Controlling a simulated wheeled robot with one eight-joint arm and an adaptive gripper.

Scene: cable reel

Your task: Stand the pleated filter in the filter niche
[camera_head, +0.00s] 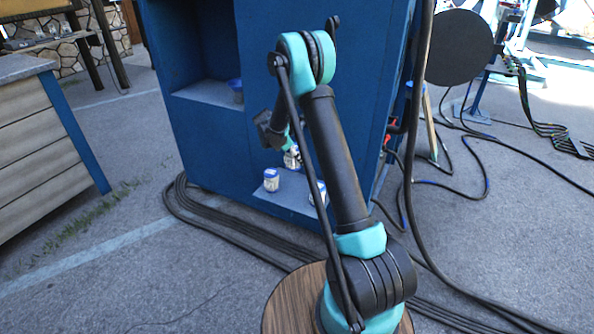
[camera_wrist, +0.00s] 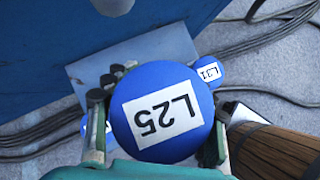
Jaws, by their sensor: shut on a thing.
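My gripper (camera_wrist: 155,128) is shut on a round canister with a blue top (camera_wrist: 168,85) labelled L25. In the head view the held canister (camera_head: 292,158) is white-sided, partly hidden by my gripper, in front of the blue cabinet. No pleats can be made out on it. A blue-topped canister labelled L31 (camera_wrist: 208,72) shows beyond it in the wrist view. In the head view a white canister with a blue top (camera_head: 271,180) stands on the low grey ledge (camera_head: 291,205); another (camera_head: 318,190) is partly behind my arm. I cannot tell which opening is the filter niche.
A wood-slatted counter (camera_head: 45,150) stands at the left. Open floor lies between counter and cabinet.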

